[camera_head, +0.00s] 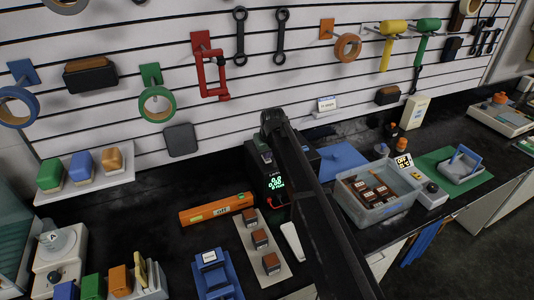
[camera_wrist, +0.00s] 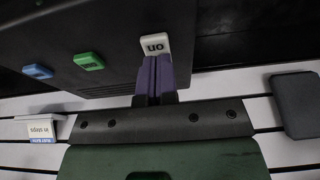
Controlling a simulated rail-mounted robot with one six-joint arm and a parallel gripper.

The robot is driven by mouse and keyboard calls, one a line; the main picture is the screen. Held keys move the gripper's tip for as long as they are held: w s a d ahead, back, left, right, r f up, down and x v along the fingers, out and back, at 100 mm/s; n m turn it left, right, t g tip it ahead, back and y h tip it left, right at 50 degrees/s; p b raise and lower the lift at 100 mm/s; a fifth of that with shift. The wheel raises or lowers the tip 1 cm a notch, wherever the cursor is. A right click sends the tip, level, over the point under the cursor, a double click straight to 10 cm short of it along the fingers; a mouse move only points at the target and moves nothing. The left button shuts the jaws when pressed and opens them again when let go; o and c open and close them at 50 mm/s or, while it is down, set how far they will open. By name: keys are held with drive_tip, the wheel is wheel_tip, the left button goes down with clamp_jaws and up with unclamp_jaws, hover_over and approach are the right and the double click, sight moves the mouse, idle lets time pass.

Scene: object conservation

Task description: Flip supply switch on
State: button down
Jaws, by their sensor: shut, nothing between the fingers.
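The supply is a black box (camera_head: 252,185) on the dark bench in the head view. Its front has a lit green number display (camera_head: 275,183). In the wrist view the dark housing (camera_wrist: 110,72) fills the upper part. A white switch (camera_wrist: 155,44) on it bears the word "on", upside down in the picture. My gripper (camera_wrist: 153,62) is shut and empty. Its purple fingertips are right at the edge of the white switch; I cannot tell whether they touch it. In the head view my arm hides part of the supply and most of the gripper.
A green button (camera_wrist: 88,61) and a blue button (camera_wrist: 37,71) sit beside the switch. An orange bar (camera_head: 185,218) lies left of the supply. A clear bin (camera_head: 350,205) stands to the right. The slatted wall with hanging tools rises close behind the supply.

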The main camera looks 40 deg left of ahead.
drive_tip(key=shift+r+p, duration=0.5)
drive_tip(key=shift+p, duration=0.05)
drive_tip(key=d+p+v, duration=0.1)
drive_tip(key=p+v, duration=1)
drive_tip(key=v, duration=0.2)
drive_tip(key=shift+s+d+f+p, duration=0.15)
drive_tip(key=shift+s+f+p, duration=0.15)
drive_tip(key=shift+s+p, duration=0.1)
drive_tip(key=shift+w, duration=0.1)
drive_tip(key=s+d+f+m+h+b, duration=0.1)
drive_tip(key=d+f+m+b, duration=0.3)
drive_tip(key=d, duration=1.7)
drive_tip(key=s+d+f+m+g+h+b, duration=0.1)
drive_tip(key=s+d+f+m+b, duration=0.3)
drive_tip(key=d, duration=1.8)
drive_tip(key=s+d+f+m+h+b, duration=0.1)
drive_tip(key=s+d+f+m+b, duration=0.2)
drive_tip(key=d, duration=1.9)
wheel_tip(320, 180, down, 6)
drive_tip(key=m+b, duration=0.1)
drive_tip(key=b, duration=0.4)
drive_tip(key=shift+s+d+m, duration=0.25)
drive_tip(key=shift+m, duration=0.15)
